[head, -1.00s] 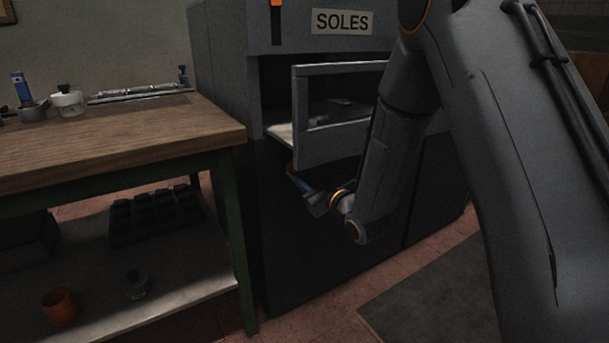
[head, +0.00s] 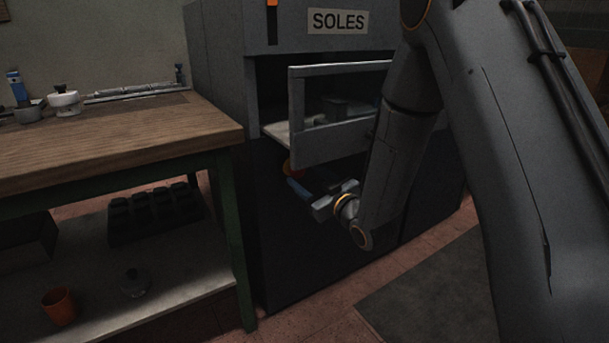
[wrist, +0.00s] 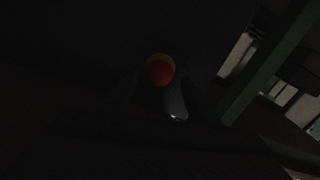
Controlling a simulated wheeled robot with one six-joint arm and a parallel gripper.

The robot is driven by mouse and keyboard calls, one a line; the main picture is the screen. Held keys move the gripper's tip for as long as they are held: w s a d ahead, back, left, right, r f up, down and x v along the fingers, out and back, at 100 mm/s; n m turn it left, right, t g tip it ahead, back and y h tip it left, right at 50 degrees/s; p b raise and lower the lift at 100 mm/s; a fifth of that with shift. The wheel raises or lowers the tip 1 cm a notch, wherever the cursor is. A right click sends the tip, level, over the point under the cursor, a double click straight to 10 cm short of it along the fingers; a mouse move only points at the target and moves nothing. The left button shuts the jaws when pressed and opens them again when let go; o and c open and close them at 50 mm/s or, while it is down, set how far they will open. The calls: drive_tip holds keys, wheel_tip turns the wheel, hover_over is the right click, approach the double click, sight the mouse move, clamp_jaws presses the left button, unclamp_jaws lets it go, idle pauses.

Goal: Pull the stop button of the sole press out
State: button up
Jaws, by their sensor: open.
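The sole press (head: 222,60) is a large grey machine with a "SOLES" sign, right of the bench. Its stop button (wrist: 160,70) shows in the wrist view as a red round head with a yellow ring, near the middle. In the head view only a small orange-red bit of it (head: 288,167) shows, below the tilted guard frame. My gripper (head: 308,190) is open and empty, low in front of the press front and just below the button. Its fingers are very dark in the wrist view, so I cannot tell whether they touch the button.
The grey guard frame (head: 297,115) juts out just above my gripper. A wooden bench (head: 110,135) on green legs stands at the left, with small tools on top. An orange cup (head: 58,306) stands on its lower shelf. A dark mat (head: 425,295) lies on the floor.

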drive_tip(key=p+v, duration=0.1)
drive_tip(key=v, duration=0.5)
drive_tip(key=s+a+f+m+g+h, duration=0.1)
drive_tip(key=s+a+f+g+h, duration=0.1)
drive_tip(key=s+a+g+h, duration=0.3)
drive_tip(key=s+a+f+g, duration=0.1)
drive_tip(key=s+f+g, duration=0.15)
drive_tip(key=s, duration=0.35)
drive_tip(key=s+d+r+m+g+h, duration=0.15)
drive_tip(key=s+g+h, duration=0.4)
drive_tip(key=s, duration=1.95)
drive_tip(key=d+r+m+g+p, duration=0.1)
drive_tip(key=d+r+m+p, duration=0.2)
drive_tip(key=d+r+p, duration=0.8)
drive_tip(key=d+r+m+g+p, duration=0.1)
drive_tip(key=d+r+m+p, duration=0.3)
drive_tip(key=d+r+p, duration=0.7)
wheel_tip(320, 180, up, 5)
drive_tip(key=p, duration=0.6)
drive_tip(key=shift+s, duration=0.3)
